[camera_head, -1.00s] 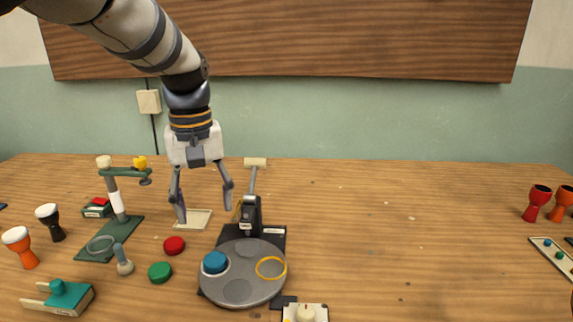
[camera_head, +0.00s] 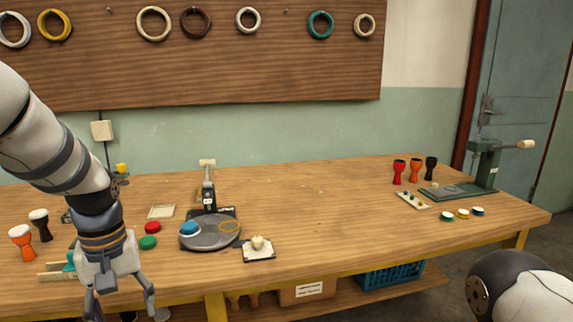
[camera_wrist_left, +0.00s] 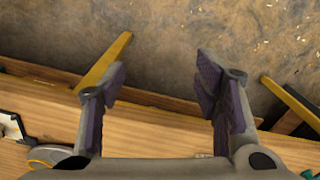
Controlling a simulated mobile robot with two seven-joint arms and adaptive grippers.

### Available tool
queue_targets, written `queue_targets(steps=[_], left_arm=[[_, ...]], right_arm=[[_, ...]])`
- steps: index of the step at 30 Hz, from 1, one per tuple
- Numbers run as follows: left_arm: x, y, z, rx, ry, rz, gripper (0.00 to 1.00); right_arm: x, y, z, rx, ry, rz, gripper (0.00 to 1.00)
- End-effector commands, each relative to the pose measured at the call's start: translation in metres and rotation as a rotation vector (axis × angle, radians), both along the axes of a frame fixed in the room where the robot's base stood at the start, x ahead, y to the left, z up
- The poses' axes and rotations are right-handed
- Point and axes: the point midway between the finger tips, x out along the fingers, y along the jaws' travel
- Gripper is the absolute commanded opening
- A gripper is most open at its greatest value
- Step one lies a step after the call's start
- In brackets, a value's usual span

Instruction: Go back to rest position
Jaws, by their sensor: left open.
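My left gripper (camera_head: 123,306) is at the lower left of the head view, near the table's front edge. Its two fingers are spread and nothing is between them. The left wrist view also shows the open gripper (camera_wrist_left: 160,82), with the table's front edge and the floor beneath it. At the lower right of the head view a white and dark part of my right arm shows; its gripper is out of view.
Red (camera_head: 399,171) and orange (camera_head: 414,170) goblet drums and a green press (camera_head: 485,165) stand at the right. A blue crate (camera_head: 390,275) sits below. The table's middle is clear.

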Motion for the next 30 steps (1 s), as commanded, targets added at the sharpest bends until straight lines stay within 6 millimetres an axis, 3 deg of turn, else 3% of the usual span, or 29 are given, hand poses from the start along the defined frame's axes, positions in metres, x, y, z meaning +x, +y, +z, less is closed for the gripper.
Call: queue_targets(steps=[1, 5, 8, 9, 12, 15, 18, 21, 30], left_arm=[[-0.016, -0.002, -0.037, 0.003, 0.032, -0.028, 0.57], [-0.071, -0.008, -0.128, 0.009, 0.078, -0.129, 0.57], [-0.14, -0.016, -0.191, 0.002, 0.117, -0.228, 0.57], [-0.173, -0.021, -0.212, -0.005, 0.133, -0.27, 0.57], [-0.254, -0.032, -0.242, -0.029, 0.162, -0.368, 0.57], [-0.317, -0.042, -0.248, -0.057, 0.179, -0.442, 0.57], [-0.352, -0.048, -0.245, -0.076, 0.183, -0.483, 0.57], [-0.362, -0.051, -0.243, -0.082, 0.18, -0.499, 0.57], [-0.361, -0.05, -0.243, -0.08, 0.175, -0.498, 0.57]], right_arm=[[0.001, 0.0, -0.001, 0.0, -0.002, 0.0, 0.4], [0.002, 0.0, -0.001, 0.0, -0.004, 0.0, 0.4], [0.001, 0.0, -0.001, 0.0, -0.002, 0.0, 0.4], [0.001, 0.0, -0.001, 0.0, -0.002, 0.0, 0.4], [0.001, 0.0, -0.001, 0.0, -0.002, 0.0, 0.4], [0.001, 0.0, -0.001, 0.0, -0.002, 0.0, 0.4], [0.001, 0.0, -0.001, 0.0, -0.003, 0.0, 0.4], [0.001, 0.0, -0.001, 0.0, -0.003, 0.0, 0.4], [0.001, 0.0, -0.001, 0.0, -0.002, 0.0, 0.4]])
